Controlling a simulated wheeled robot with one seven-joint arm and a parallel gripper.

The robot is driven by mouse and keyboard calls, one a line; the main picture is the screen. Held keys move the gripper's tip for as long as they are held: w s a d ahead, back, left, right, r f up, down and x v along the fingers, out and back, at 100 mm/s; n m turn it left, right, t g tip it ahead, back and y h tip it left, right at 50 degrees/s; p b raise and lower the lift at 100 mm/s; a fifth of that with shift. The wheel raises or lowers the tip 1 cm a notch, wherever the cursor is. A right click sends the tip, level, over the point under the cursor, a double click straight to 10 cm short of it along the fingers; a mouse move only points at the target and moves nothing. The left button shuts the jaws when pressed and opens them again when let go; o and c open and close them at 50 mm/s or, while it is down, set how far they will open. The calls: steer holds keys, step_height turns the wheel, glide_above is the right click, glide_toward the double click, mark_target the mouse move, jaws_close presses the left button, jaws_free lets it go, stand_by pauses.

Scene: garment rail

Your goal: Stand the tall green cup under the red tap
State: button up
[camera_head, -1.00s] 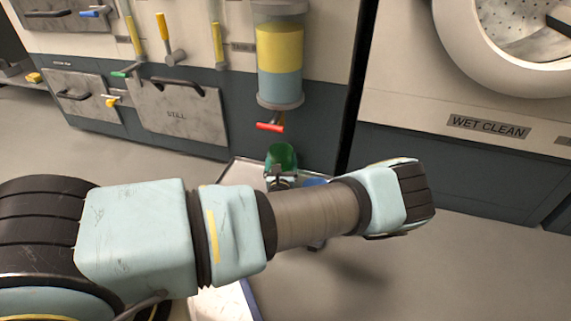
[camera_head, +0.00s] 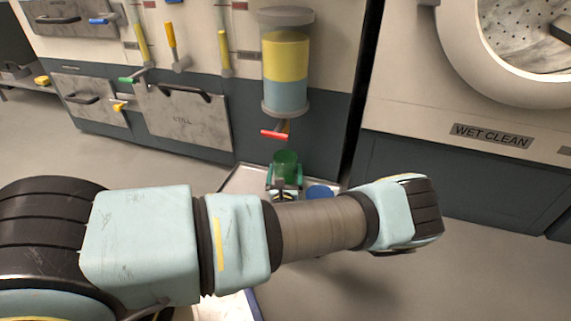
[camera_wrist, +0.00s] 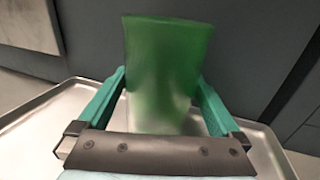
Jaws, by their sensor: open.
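The tall green cup (camera_head: 286,163) stands upright on a metal tray, below the red tap (camera_head: 275,134) in the head view; the tap handle is a little left of the cup there. In the wrist view the green cup (camera_wrist: 165,75) stands between the two teal fingers of my gripper (camera_wrist: 160,92). The fingers are open, one on each side of the cup. I cannot tell whether either finger touches it. My gripper (camera_head: 285,180) is partly hidden by my arm in the head view. The tap is out of the wrist view.
The metal tray (camera_wrist: 35,108) lies on the floor against the dark cabinet. A blue cup (camera_head: 320,192) stands right of the green one, partly behind my arm. A cylinder of yellow and blue liquid (camera_head: 286,70) hangs above the tap. Floor to the right is clear.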

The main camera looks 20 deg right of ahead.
steer(key=p+v, duration=0.3)
steer(key=v, duration=0.6)
steer(key=shift+s, duration=0.1)
